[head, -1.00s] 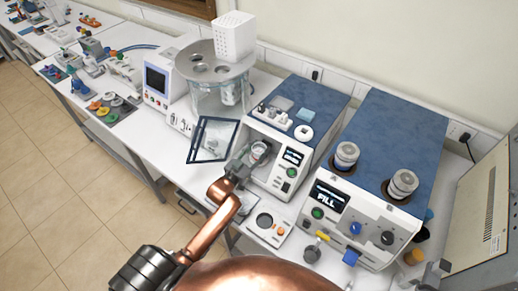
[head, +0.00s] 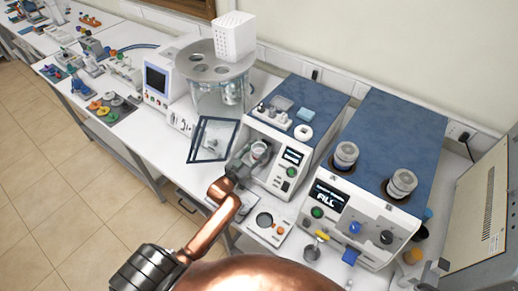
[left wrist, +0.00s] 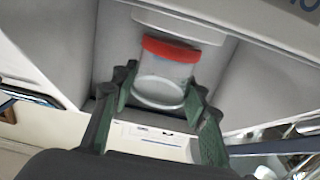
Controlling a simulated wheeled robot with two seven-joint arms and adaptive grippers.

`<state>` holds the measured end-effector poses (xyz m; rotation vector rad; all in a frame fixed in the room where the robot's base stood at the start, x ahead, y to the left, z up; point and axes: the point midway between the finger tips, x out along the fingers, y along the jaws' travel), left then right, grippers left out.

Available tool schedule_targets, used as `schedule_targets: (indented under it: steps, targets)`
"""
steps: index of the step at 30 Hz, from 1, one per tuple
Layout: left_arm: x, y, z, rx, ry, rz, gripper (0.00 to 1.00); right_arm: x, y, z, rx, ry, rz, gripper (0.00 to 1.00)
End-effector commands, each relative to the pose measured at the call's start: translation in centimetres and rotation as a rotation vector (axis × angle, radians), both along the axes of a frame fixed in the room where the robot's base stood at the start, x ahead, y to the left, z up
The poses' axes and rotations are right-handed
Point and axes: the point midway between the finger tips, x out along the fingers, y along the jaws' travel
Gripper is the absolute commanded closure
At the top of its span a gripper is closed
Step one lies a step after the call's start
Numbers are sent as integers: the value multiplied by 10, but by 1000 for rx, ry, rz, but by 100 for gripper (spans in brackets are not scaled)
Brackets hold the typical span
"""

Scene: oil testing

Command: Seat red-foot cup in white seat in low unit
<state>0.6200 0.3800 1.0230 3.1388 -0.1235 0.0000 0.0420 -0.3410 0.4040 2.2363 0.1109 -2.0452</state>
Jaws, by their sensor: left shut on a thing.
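The low unit (head: 284,158) is a white box with a blue top and an open front chamber. My left gripper (head: 245,163) reaches into this chamber from the front. It is shut on the red-foot cup (head: 259,149), a pale cup. In the left wrist view the gripper fingers (left wrist: 163,98) lie on both sides of the cup (left wrist: 160,90). Its red foot (left wrist: 170,49) points to the picture's top, close to the white seat (left wrist: 180,26). I cannot tell whether foot and seat touch. My right gripper is not in view.
The framed glass door (head: 212,138) stands open left of the chamber. A taller unit (head: 350,225) with two cylinders on top stands to the right. A round bath (head: 217,75) stands behind left. A small panel (head: 265,222) lies in front.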

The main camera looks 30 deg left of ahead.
Motion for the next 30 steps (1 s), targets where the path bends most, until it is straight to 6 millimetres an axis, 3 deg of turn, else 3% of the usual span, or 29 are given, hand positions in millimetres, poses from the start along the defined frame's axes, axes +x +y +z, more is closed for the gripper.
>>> schedule_targets:
  steps: [27, 28, 30]
  targets:
    - [0, 0, -14, 0, -1, 0, 86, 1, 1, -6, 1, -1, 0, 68]
    - [0, 0, -14, 0, -1, 0, 57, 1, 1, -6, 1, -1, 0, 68]
    - [0, 0, -14, 0, -1, 0, 52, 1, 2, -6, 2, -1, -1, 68]
